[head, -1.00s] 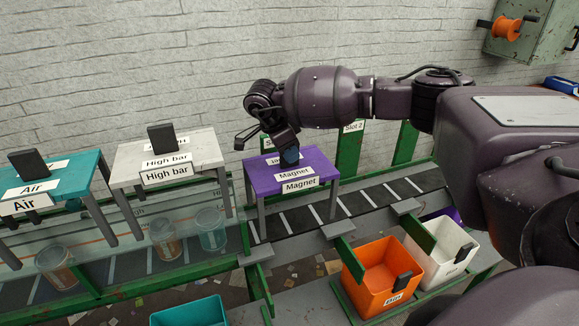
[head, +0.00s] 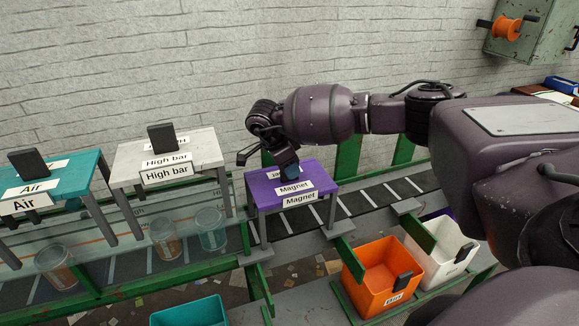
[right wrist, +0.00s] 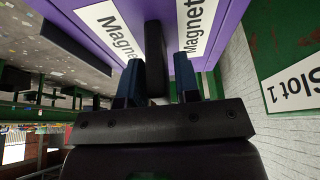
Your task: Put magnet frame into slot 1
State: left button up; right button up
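The magnet frame (head: 266,188) is a purple table-like frame with grey legs and "Magnet" labels. It stands upright over the dark belt, right of the High bar frame. My right gripper (head: 291,172) is above it, pointing down, with its fingers on either side of the frame's black handle. The right wrist view shows the handle (right wrist: 155,60) between the two blue-grey fingers (right wrist: 158,80). The Slot 1 sign (right wrist: 292,88) is on green metal beside the frame; in the head view it is hidden. I cannot tell whether the legs touch down. My left gripper is out of view.
The white High bar frame (head: 195,150) and teal Air frame (head: 75,176) stand at left, with clear cups (head: 211,229) below. An orange bin (head: 369,282) and a white bin (head: 455,250) stand in front at right. The belt (head: 380,197) is bare right of the magnet frame.

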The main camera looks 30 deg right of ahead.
jog(key=shift+o, duration=0.7)
jog(key=shift+r, duration=0.15)
jog(key=shift+r, duration=0.3)
jog(key=p+v, duration=0.5)
jog(key=v, duration=0.6)
jog(key=shift+a+p, duration=0.25)
jog(key=shift+p, duration=0.05)
jog(key=shift+r, duration=0.1)
